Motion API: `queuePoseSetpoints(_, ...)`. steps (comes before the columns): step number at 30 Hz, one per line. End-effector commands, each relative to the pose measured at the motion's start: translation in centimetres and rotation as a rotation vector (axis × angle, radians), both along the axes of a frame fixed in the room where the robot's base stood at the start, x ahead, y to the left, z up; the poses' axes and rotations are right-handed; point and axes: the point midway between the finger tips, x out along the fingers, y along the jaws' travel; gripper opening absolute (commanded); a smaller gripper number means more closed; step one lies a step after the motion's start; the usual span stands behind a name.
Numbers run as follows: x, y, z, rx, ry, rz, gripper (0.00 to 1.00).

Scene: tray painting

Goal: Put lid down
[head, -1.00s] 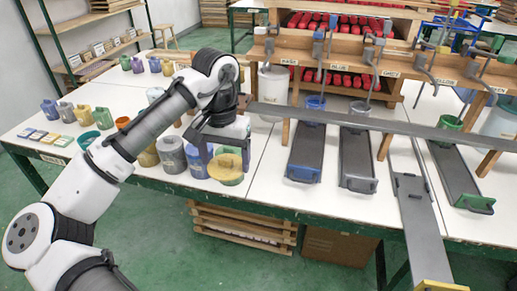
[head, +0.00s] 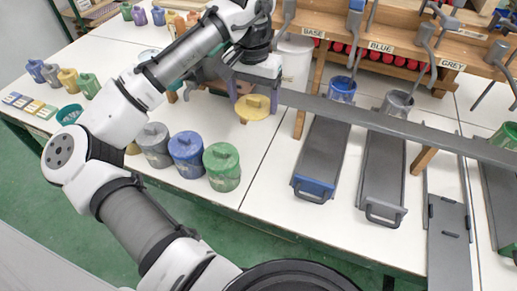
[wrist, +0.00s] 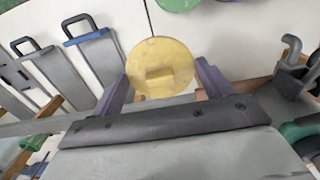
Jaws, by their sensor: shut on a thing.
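A round yellow lid (head: 252,108) with a raised block handle is held by my gripper (head: 254,92) over the white table top, behind the front row of pots.
A white bucket (head: 293,66) stands just behind the lid. A long grey bar (head: 400,130) crosses to the right above the trays. A blue-ended tray (head: 322,158) and a grey tray (head: 383,170) lie right of the lid. Bare table (head: 262,150) shows in front of the lid.

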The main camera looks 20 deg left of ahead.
Motion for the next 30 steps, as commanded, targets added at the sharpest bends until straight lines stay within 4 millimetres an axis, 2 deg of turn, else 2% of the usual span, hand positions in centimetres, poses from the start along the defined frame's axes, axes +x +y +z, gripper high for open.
queuePoseSetpoints(5,-0.1,0.0,-3.6,-0.001,0.005,0.001,0.57)
queuePoseSetpoints(15,-0.1,0.0,-12.5,-0.001,0.004,0.0,0.57)
queuePoseSetpoints(18,-0.1,0.0,-14.3,0.0,0.002,0.0,0.57)
queuePoseSetpoints(25,-0.1,0.0,-16.5,-0.001,0.001,0.0,0.57)
queuePoseSetpoints(30,-0.1,0.0,-18.9,-0.001,0.002,0.0,0.57)
